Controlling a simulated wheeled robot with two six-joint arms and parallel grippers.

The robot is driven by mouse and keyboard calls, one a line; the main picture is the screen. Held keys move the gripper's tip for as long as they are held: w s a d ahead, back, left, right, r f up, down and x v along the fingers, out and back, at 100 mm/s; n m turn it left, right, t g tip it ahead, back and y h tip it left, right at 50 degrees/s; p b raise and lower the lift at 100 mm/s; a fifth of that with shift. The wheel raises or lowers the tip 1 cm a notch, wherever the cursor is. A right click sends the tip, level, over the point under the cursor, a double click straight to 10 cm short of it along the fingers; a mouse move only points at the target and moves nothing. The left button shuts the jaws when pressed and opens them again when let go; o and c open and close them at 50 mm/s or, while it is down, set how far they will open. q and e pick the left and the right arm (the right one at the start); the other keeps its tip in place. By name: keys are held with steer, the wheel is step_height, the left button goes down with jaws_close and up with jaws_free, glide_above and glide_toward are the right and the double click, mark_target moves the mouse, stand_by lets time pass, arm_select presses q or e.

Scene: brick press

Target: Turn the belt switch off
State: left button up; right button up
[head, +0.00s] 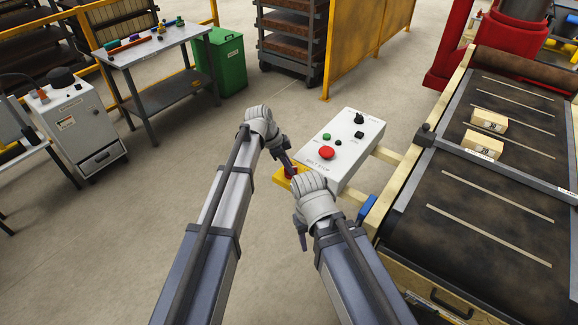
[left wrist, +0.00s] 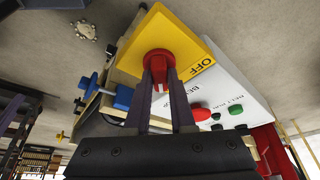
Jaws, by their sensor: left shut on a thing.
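The belt switch is a red knob (left wrist: 158,60) on a yellow plate (left wrist: 150,28) marked OFF along one edge. In the head view the yellow plate (head: 283,185) sits at the near left side of the white control box (head: 356,128), and the red knob (head: 291,171) is partly hidden by my left fingers. My left gripper (head: 288,165) is shut on the red knob; the left wrist view shows one finger on either side of its grip. Which way the knob points is hard to tell. My right gripper (head: 302,239) hangs nearby, clear of the switch, its opening unclear.
The box carries a red mushroom button (head: 327,152), a green button (head: 326,136) and black knobs. A conveyor belt (head: 470,215) with two light bricks (head: 483,144) runs at the right. A blue part (head: 367,207) stands near its frame. Open floor lies at the left.

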arm_select(q)
jaws_close()
steer(key=n, duration=0.2)
steer(key=n+t, duration=0.1)
steer(key=shift+s+n+y, duration=0.2)
steer(key=shift+n+y, duration=0.1)
steer(key=shift+n, duration=0.1)
steer(key=n, duration=0.2)
steer(key=n+t+y, duration=0.1)
steer(key=n, duration=0.1)
steer(key=shift+d+n+t, duration=0.15)
steer(key=shift+n+t, duration=0.15)
steer(key=n+y, duration=0.1)
steer(key=n, duration=0.1)
steer(key=n+t+y, duration=0.1)
steer(key=n, duration=0.2)
steer(key=shift+d, duration=0.15)
steer(key=shift+n+y, duration=0.8)
steer(key=shift+n, duration=1.4)
steer(key=shift+s, duration=0.1)
